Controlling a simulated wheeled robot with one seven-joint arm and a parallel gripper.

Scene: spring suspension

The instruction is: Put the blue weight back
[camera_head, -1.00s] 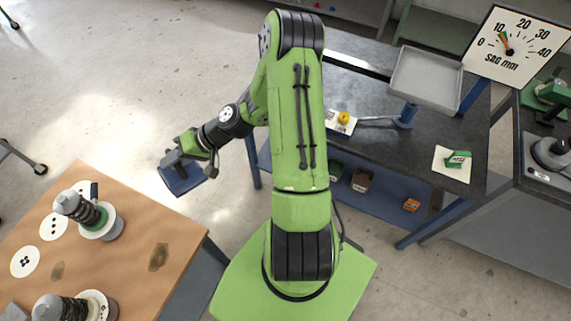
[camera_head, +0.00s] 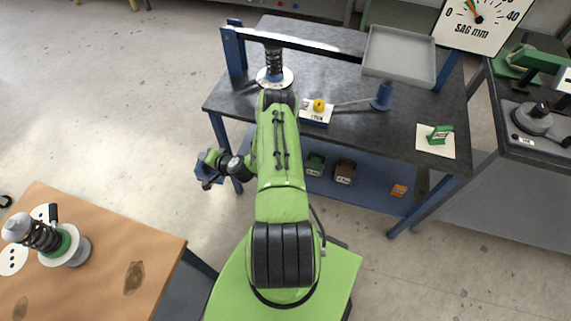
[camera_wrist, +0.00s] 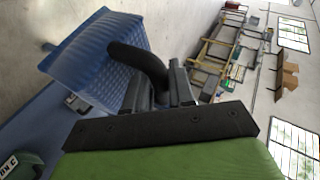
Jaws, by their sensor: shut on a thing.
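The blue weight (camera_wrist: 93,57) is a ribbed block with a black curved handle. My gripper (camera_wrist: 160,83) is shut on that handle in the wrist view. In the head view my gripper (camera_head: 213,165) holds the blue weight (camera_head: 201,172) off to the left of my arm, in front of the bench's left leg, partly hidden by the wrist. A grey tray (camera_head: 400,54) stands empty at the bench's back right. A green weight (camera_head: 440,133) sits on a white card (camera_head: 436,149) at the bench's right.
The dark bench (camera_head: 345,137) carries a spring (camera_head: 273,62) under a beam and a yellow knob (camera_head: 319,105). Its blue lower shelf (camera_head: 330,190) holds small boxes. A wooden table (camera_head: 95,255) with a spring unit stands front left. Floor between is clear.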

